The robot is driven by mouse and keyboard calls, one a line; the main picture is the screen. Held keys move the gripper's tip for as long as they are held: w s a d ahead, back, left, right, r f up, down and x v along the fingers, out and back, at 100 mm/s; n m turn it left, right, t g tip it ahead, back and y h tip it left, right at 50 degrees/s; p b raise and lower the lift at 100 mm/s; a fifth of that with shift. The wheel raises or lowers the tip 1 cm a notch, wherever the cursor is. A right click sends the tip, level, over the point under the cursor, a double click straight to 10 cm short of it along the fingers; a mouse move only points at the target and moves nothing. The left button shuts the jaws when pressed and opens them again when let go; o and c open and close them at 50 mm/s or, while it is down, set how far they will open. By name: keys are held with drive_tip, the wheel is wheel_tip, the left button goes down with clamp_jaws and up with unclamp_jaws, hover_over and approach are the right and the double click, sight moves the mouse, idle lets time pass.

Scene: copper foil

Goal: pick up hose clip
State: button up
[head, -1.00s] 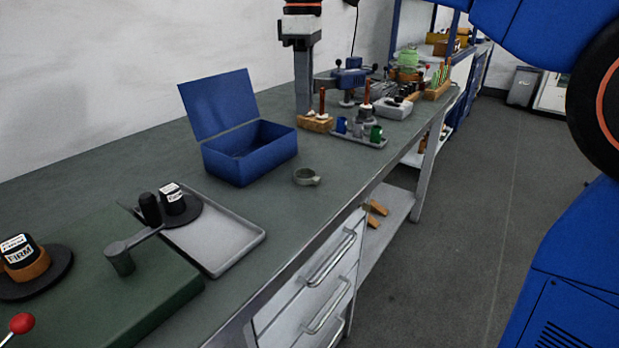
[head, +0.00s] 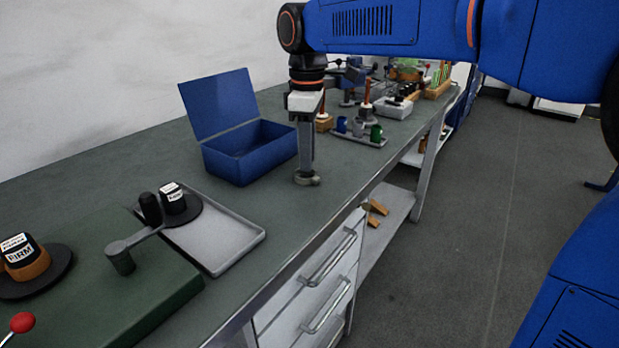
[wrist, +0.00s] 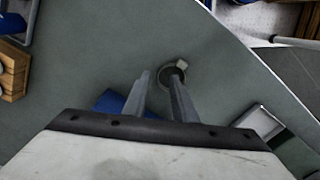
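The hose clip (head: 315,181), a small grey-green ring with a lug, lies on the dark green bench top (head: 340,195) in front of the blue box. My gripper (head: 305,174) points straight down, its fingertips at the clip and hiding part of it in the head view. In the wrist view my gripper (wrist: 160,76) has its two fingers apart. The right fingertip overlaps the hose clip (wrist: 180,66); the left one is beside it, with bare bench between. I cannot tell whether the right finger is inside the ring or above it.
The open blue box (head: 250,158) stands close to the left of my gripper. A grey tray (head: 235,245) lies nearer, and a small tray (head: 360,138) with coloured cups lies behind. The bench's front edge is close on the right.

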drive_tip(key=shift+f, duration=0.95)
clamp_jaws()
drive_tip(key=shift+r, duration=0.15)
